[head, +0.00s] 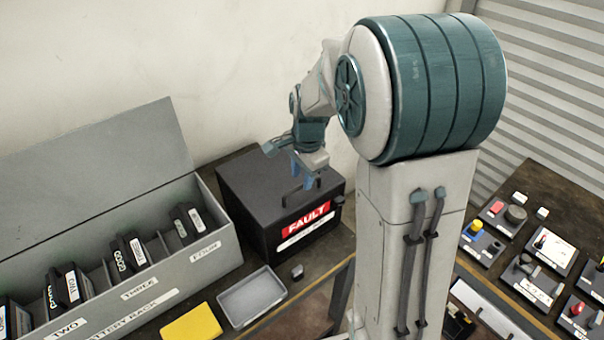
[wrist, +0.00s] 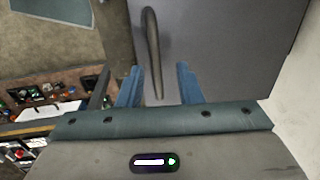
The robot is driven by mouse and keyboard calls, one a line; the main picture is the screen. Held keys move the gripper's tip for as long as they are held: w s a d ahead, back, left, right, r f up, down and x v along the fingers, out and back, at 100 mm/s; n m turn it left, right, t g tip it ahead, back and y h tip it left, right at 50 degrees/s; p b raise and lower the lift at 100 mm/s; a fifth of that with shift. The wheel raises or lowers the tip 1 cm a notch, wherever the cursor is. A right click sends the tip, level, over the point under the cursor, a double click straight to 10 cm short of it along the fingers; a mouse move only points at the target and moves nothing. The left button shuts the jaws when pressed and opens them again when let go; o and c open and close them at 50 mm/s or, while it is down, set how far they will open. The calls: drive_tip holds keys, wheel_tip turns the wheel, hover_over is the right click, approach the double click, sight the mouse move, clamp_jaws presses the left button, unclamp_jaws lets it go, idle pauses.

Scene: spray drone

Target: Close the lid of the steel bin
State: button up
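The steel bin, which I take to be the dark box with the red FAULT label (head: 265,222), stands on the bench at the middle in the head view. Its lid (head: 248,180) lies flat on top and looks down, with no gap that I can make out. A bar handle (head: 292,196) sits on the lid. My gripper (head: 305,178) is over the lid near this handle. In the wrist view, the blue fingers of my gripper (wrist: 160,78) are apart, with the curved handle (wrist: 152,45) between them in the picture. I cannot tell whether they touch it.
A grey battery rack (head: 150,290) with its lid raised stands left of the box and holds several dark batteries. A grey tray (head: 252,297), a yellow block (head: 191,325) and a small dark object (head: 297,271) lie in front. Several parts sit on the right bench (head: 570,185).

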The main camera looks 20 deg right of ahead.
wheel_tip(320, 180, up, 14)
drive_tip(key=s+b, duration=0.1)
drive_tip(key=shift+s+d+f+b, duration=0.15)
drive_tip(key=shift+s+d+b, duration=0.15)
drive_tip(key=shift+s+d, duration=0.05)
drive_tip(key=s+f+n+t, duration=0.1)
drive_tip(key=s+f+n, duration=0.2)
drive_tip(key=s+n, duration=0.4)
drive_tip(key=s+a+f+n+t, duration=0.1)
drive_tip(key=s+f+n, duration=0.3)
drive_tip(key=s, duration=0.7)
drive_tip(key=n, duration=0.2)
drive_tip(key=shift+s+n+h, duration=0.25)
drive_tip(key=shift+n+h, duration=0.05)
drive_tip(key=shift+n, duration=0.1)
drive_tip(key=shift+a, duration=0.25)
